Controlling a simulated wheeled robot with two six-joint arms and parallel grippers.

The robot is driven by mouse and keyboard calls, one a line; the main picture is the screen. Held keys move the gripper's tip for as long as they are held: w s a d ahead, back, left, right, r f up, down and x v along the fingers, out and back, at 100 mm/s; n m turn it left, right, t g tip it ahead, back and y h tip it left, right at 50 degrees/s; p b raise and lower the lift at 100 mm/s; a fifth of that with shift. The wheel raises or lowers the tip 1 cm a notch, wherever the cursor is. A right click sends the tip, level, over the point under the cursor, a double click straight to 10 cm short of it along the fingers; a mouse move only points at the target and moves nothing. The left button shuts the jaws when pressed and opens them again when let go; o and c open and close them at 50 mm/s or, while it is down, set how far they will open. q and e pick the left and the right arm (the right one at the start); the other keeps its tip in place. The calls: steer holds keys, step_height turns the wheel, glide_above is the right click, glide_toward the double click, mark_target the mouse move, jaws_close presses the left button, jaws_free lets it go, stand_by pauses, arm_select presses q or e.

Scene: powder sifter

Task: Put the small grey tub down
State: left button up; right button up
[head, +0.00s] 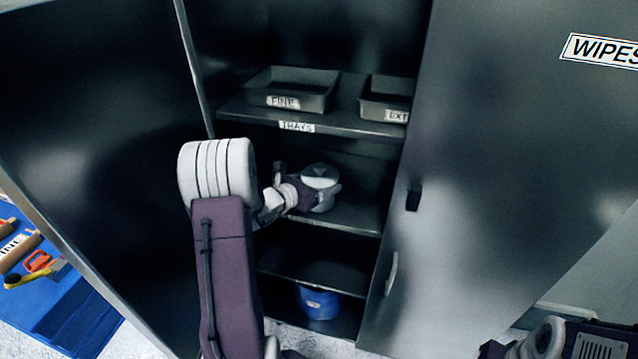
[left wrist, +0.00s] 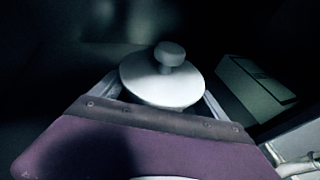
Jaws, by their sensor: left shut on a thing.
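The small grey tub (head: 321,180) has a pale round lid with a knob. In the head view it is at the middle shelf (head: 350,215) of the open cabinet, below the tray shelf. My left gripper (head: 314,196) reaches in from the left and is shut on the tub. The left wrist view shows the tub's lid (left wrist: 160,82) upright between the two fingers (left wrist: 158,98). I cannot tell whether the tub's base touches the shelf. My right arm shows at the bottom right of the head view, but its fingertips are not seen.
Above is the shelf labelled TRAYS (head: 345,121), with a tray labelled FINE (head: 310,84) and another tray (head: 378,103). A blue container (head: 318,303) stands at the cabinet bottom. The right door (head: 480,150) bears a WIPES label. A blue surface with tools (head: 62,310) is at the left.

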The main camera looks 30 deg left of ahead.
arm_select(q)
steer(key=shift+s+r, duration=0.1)
steer(key=shift+r, duration=0.05)
steer(key=shift+d, duration=0.1)
steer(key=shift+f, duration=0.2)
steer(key=o, duration=1.5)
steer(key=shift+r, duration=0.3)
steer(key=v, duration=0.7)
steer(key=shift+s+f, duration=0.1)
steer(key=shift+s, duration=0.15)
